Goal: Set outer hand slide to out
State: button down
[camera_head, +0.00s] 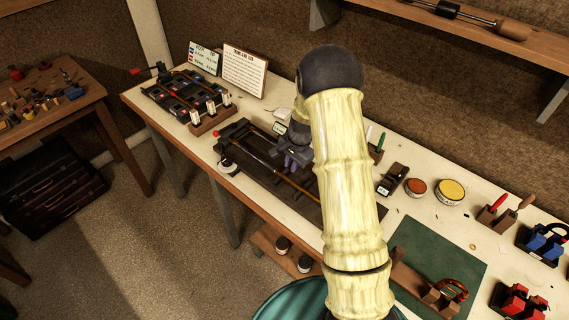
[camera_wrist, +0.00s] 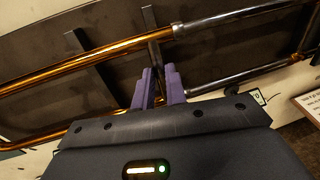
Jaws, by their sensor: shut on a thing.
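The outer hand slide (camera_wrist: 105,52) is a pair of brass tubes lying over a dark bench stand (camera_wrist: 60,92) in the wrist view. Bright silver inner tubes (camera_wrist: 225,19) show beyond its right end. A dark cross brace (camera_wrist: 152,30) joins the brass tubes near that end. My gripper (camera_wrist: 158,82) has purple fingers shut at this brace, between the two tubes. The fingertips hide the exact contact. In the head view, the slide (camera_head: 262,160) runs diagonally along its stand, and my gripper (camera_head: 292,162) is over it, partly hidden by my arm.
Left of the slide stand are a rack of dark parts (camera_head: 180,95) and a wooden holder (camera_head: 210,122). Two sign cards (camera_head: 244,71) stand behind. On the right are round tins (camera_head: 450,191), a green mat (camera_head: 440,252) and tool holders. The table's front edge is close.

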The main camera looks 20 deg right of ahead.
jog(key=shift+s+d+f, duration=0.2)
jog(key=shift+s+d, duration=0.1)
jog(key=shift+d, duration=0.1)
jog(key=c, duration=1.4)
grip_release()
jog(key=shift+c, duration=0.2)
jog(key=shift+w+a+r, duration=0.1)
jog(key=shift+a+r, duration=0.1)
jog(key=shift+a, duration=0.1)
notch_tip(320, 180, up, 17)
jog(key=s+d+b, duration=0.2)
jog(key=shift+s, duration=0.4)
jog(key=s+a+f+n, duration=0.1)
jog(key=s+a+n, duration=0.1)
jog(key=s, duration=0.5)
jog(key=s+a+f+n, duration=0.1)
jog(key=s+a+n, duration=0.1)
jog(key=s+n, duration=0.3)
jog(key=s+a+f+n+h, duration=0.1)
jog(key=s+n, duration=0.3)
jog(key=s, duration=0.5)
jog(key=shift+s+a+f+t, duration=0.15)
jog(key=shift+a+f+t, duration=0.2)
jog(key=shift+a, duration=0.4)
